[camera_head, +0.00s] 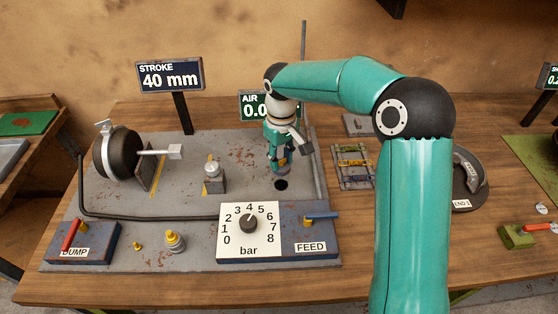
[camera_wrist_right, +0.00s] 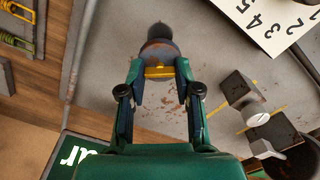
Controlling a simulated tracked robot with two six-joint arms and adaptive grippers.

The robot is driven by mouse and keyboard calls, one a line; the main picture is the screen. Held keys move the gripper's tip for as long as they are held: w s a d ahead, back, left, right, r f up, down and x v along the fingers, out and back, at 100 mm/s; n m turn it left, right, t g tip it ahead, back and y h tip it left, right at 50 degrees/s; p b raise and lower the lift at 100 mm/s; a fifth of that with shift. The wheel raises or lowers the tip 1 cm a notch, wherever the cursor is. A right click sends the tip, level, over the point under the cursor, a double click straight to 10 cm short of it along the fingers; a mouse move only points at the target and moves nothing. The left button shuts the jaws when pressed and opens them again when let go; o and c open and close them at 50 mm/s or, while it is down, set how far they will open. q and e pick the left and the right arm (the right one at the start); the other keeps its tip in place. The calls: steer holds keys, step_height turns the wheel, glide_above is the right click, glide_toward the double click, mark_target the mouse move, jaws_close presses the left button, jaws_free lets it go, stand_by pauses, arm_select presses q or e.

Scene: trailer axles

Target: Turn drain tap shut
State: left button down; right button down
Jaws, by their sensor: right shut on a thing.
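My right gripper (camera_head: 278,165) points down at the board, near a dark round spot (camera_head: 281,184). In the right wrist view its fingers (camera_wrist_right: 158,76) are closed on the yellow bar of what appears to be the drain tap (camera_wrist_right: 159,71). The bar lies crosswise between the fingertips, on a round, brownish-grey body. I cannot tell whether the tap is open or shut. My left gripper is not in view.
The grey board (camera_head: 120,210) carries a gauge panel (camera_head: 240,243), a FEED block with a blue lever (camera_head: 321,216) and a DUMP block with a red lever (camera_head: 72,234). A small block (camera_head: 214,181) stands left of my gripper. The AIR display (camera_head: 253,105) is partly hidden.

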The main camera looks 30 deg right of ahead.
steer(key=m, duration=0.2)
steer(key=m+b, duration=0.1)
steer(key=shift+w+r+m, duration=0.15)
steer(key=shift+w+m, duration=0.05)
steer(key=shift+m, duration=0.2)
steer(key=shift+m+b, duration=0.3)
steer(key=shift+m, duration=1.2)
steer(key=c, duration=0.8)
jaws_free()
steer(key=shift+c, duration=0.2)
steer(key=shift+o, duration=0.2)
steer(key=shift+s, duration=0.1)
